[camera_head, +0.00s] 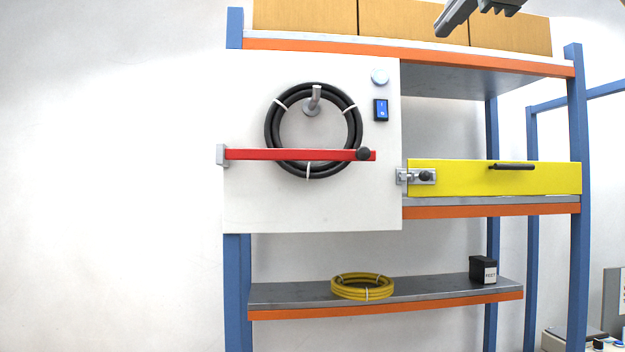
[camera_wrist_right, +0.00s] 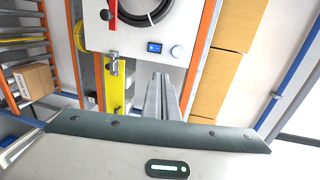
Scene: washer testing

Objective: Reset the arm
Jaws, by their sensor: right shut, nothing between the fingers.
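My right gripper (camera_head: 446,24) shows at the top edge of the head view, in front of the rack's upper boxes and only partly in frame. In the right wrist view its two fingers (camera_wrist_right: 161,76) lie side by side, shut and empty. They are apart from the white panel (camera_head: 250,205) and its fittings. My left gripper is in neither view.
A black hose coil (camera_head: 270,130) hangs on the panel behind a red bar (camera_head: 260,155). A yellow bar (camera_head: 460,176) with a latch spans the middle shelf. A yellow hose coil (camera_head: 345,294) and black box (camera_head: 483,270) sit below. Cardboard boxes (camera_head: 410,20) stand on top.

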